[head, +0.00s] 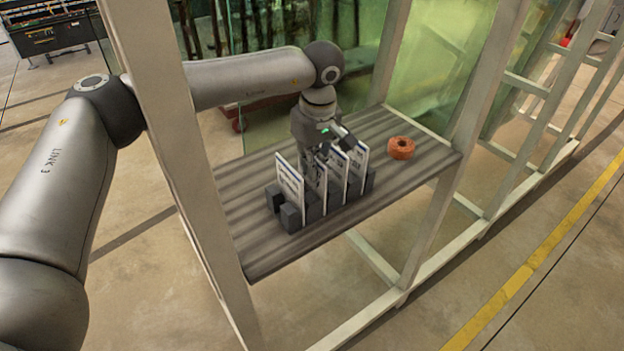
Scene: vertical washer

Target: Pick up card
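Several white cards stand upright in a row in a dark grey block holder on the shelf. The front-left card (289,186) shows most of its face; the right card (357,168) stands at the other end of the row. My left gripper (312,168) points down over the row from behind, its fingers among the middle cards. The cards hide its fingertips, so I cannot tell whether it is open or shut on a card. My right gripper is out of view.
The grey ribbed shelf (245,235) sits inside a pale metal frame with upright posts (170,110) close to my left arm. An orange-brown ring-shaped roll (401,148) lies on the shelf right of the cards. Green glass panels stand behind. The shelf's front is bare.

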